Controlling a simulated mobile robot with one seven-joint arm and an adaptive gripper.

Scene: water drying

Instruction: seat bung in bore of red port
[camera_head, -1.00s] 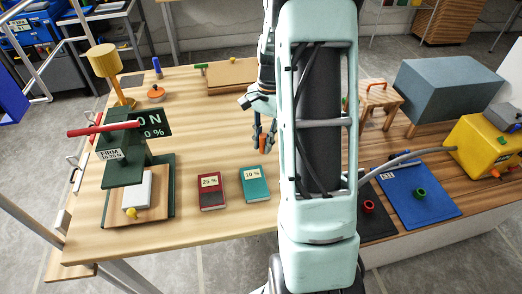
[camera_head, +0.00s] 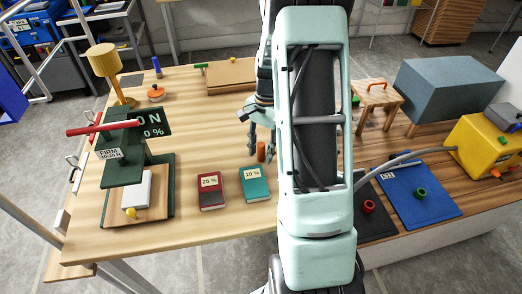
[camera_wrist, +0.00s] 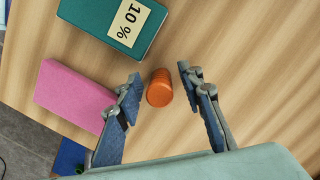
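The bung is likely the small orange-brown cylinder (camera_head: 261,151) on the wooden table, near the teal book. It also shows in the wrist view (camera_wrist: 160,88). My gripper (camera_wrist: 160,74) is open, with one finger on each side of the cylinder and visible gaps at both sides. In the head view, my gripper (camera_head: 262,146) points down around it. The red port (camera_head: 368,206) is a red ring on a dark mat to the right of my arm. Its bore is too small to make out.
A green port (camera_head: 420,193) sits on a blue mat (camera_head: 440,209) beside the red one. A grey hose (camera_head: 408,157) reaches the yellow machine (camera_head: 482,146). A teal book (camera_head: 255,184) and red book (camera_head: 210,193) lie nearby. A pink block (camera_wrist: 75,95) shows in the wrist view.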

